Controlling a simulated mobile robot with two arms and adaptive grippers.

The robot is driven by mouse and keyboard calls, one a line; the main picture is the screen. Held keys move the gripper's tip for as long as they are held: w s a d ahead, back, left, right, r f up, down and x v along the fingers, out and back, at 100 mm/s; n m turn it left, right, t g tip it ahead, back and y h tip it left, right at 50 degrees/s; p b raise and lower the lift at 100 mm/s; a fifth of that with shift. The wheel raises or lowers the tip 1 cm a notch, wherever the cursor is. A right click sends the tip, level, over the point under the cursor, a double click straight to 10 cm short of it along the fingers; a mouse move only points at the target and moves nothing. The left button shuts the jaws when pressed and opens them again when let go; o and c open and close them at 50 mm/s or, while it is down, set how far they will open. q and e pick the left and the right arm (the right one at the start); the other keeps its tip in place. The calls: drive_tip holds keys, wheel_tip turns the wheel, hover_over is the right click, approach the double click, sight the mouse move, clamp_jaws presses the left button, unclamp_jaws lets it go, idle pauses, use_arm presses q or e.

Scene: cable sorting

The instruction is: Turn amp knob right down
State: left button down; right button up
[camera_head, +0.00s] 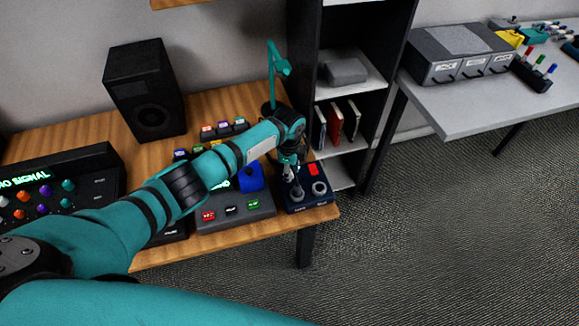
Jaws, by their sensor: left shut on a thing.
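A small dark blue box (312,200) sits at the right front corner of the wooden desk. It looks like the amp. It has a red patch (313,169) and a round grey knob (319,188) on top. My left gripper (295,184) points down over the left part of this box, just left of the grey knob. It is shut on what looks like a second knob, which the fingers mostly hide. I cannot read the knob's setting. My right gripper is not in view.
A grey panel (236,214) with coloured buttons lies left of the box, beside a mixer (60,190) reading "NO SIGNAL". A black speaker (147,90) and teal lamp (276,75) stand behind. A dark shelf (365,80) and grey table (445,105) are right. The carpet in front is clear.

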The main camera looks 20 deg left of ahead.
use_arm(q)
drive_tip(key=n+p, duration=0.1)
drive_tip(key=n, duration=0.3)
drive_tip(key=shift+r+p, duration=0.15)
drive_tip(key=shift+p, duration=0.25)
drive_tip(key=shift+w+n+p, duration=0.1)
drive_tip(key=shift+n+p, duration=0.45)
drive_tip(key=shift+n, duration=1.65)
drive_tip(key=c, duration=1)
unclamp_jaws()
drive_tip(key=r, duration=1.1)
drive_tip(key=shift+s+d+r, duration=0.2)
drive_tip(key=shift+s+r, duration=0.05)
drive_tip(key=shift+r, duration=0.15)
